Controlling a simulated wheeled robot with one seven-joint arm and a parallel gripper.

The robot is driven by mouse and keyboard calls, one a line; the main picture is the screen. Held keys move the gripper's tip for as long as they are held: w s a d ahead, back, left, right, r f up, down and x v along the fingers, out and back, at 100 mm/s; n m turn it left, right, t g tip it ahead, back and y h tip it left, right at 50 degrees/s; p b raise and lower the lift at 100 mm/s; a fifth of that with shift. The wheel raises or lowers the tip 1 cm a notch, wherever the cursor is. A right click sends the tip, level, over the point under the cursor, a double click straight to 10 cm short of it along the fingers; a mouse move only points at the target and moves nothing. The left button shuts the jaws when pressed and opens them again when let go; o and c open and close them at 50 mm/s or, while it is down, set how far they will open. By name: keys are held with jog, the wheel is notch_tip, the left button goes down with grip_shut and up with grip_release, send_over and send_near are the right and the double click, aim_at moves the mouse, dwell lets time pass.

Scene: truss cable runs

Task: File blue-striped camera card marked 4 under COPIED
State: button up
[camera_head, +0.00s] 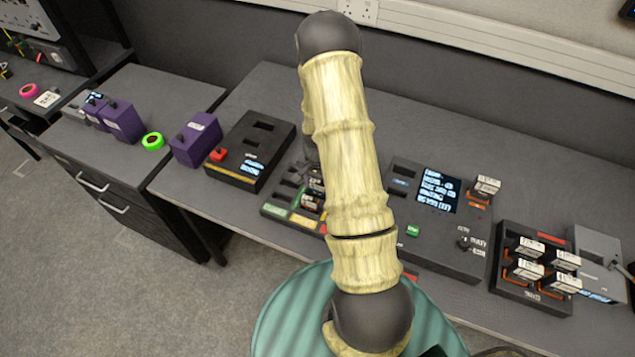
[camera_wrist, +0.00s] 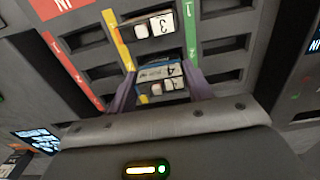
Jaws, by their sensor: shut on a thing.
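The card marked 4 (camera_wrist: 172,69), with a blue stripe, is between the purple fingers of my gripper (camera_wrist: 160,88) in the wrist view. My gripper is shut on it. The card is at the middle column of the sorting tray (camera_wrist: 92,47), between a yellow strip and a green strip; I cannot tell whether it is seated in a slot or just above one. A card marked 3 (camera_wrist: 155,27) sits in the neighbouring slot of that column. In the head view the tray (camera_head: 272,210) is partly hidden by my arm. The word COPIED is not readable.
A black box with a red button (camera_head: 245,150) stands left of the tray. A console with a screen (camera_head: 437,190) is to the right, then a holder with several cards (camera_head: 508,283). Purple boxes (camera_head: 196,140) stand left. Several tray slots are empty.

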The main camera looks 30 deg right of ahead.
jog(key=shift+f, duration=0.35)
dwell(0.3)
jog(key=o, duration=1.4)
jog(key=shift+r, duration=0.1)
jog(key=shift+r+p, duration=2.35)
jog(key=shift+r, duration=1.35)
